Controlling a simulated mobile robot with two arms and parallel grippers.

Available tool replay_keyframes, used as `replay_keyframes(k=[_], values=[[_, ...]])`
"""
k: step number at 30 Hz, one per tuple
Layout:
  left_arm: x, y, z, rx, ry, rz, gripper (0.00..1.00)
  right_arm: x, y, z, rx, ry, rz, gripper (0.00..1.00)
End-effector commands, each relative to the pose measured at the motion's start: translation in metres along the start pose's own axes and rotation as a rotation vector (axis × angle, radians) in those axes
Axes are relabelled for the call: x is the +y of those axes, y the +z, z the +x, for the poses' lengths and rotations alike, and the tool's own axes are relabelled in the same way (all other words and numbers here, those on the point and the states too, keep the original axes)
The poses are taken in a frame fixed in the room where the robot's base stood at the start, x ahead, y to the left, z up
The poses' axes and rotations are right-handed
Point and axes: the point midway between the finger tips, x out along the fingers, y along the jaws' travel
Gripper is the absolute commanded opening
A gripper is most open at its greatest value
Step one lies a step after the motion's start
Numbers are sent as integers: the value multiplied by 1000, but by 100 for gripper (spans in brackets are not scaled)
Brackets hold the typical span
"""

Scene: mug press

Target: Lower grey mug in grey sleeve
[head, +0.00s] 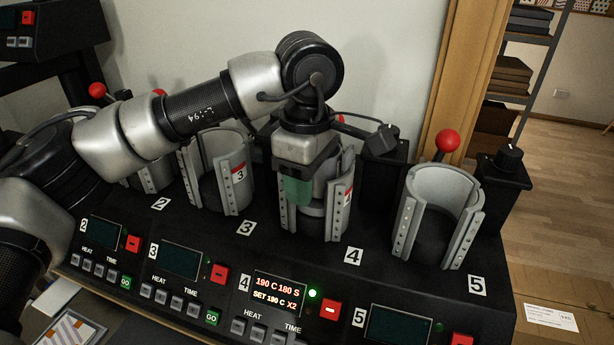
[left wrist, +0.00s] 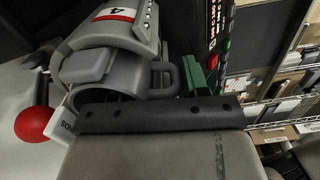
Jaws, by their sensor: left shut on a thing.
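The grey sleeve (head: 344,215) at station 4 stands open at the front and carries a red-and-white 4 label. The grey mug (head: 318,188) is upright inside its upper part, partly hidden by my gripper. In the left wrist view the mug (left wrist: 98,76) shows its open rim and its handle (left wrist: 166,78) beside the sleeve (left wrist: 120,36). My left gripper (head: 297,190), with green finger pads, points down at the sleeve's front opening and is shut on the mug, seemingly at the handle. How deep the mug sits is hard to tell. My right gripper is out of view.
Empty grey sleeves stand at station 3 (head: 218,165) and station 5 (head: 440,205). A red-knobbed lever (head: 447,141) rises behind station 5. The station 4 display (head: 278,292) is lit, with a green light beside it. Button panels run along the front.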

Motion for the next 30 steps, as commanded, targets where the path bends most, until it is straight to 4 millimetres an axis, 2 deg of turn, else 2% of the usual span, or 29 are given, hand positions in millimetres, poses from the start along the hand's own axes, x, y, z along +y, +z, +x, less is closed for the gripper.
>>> replay_keyframes(k=[13, 14, 19, 20, 30], values=[[0, 0, 4, 0, 1, 0, 16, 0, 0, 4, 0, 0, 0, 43], [0, 0, 4, 0, 1, 0, 47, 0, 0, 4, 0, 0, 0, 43], [0, 0, 4, 0, 1, 0, 73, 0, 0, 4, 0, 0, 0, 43], [0, 0, 4, 0, 0, 0, 75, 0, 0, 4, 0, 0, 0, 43], [0, 0, 0, 1, 1, -1, 75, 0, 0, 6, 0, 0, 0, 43]])
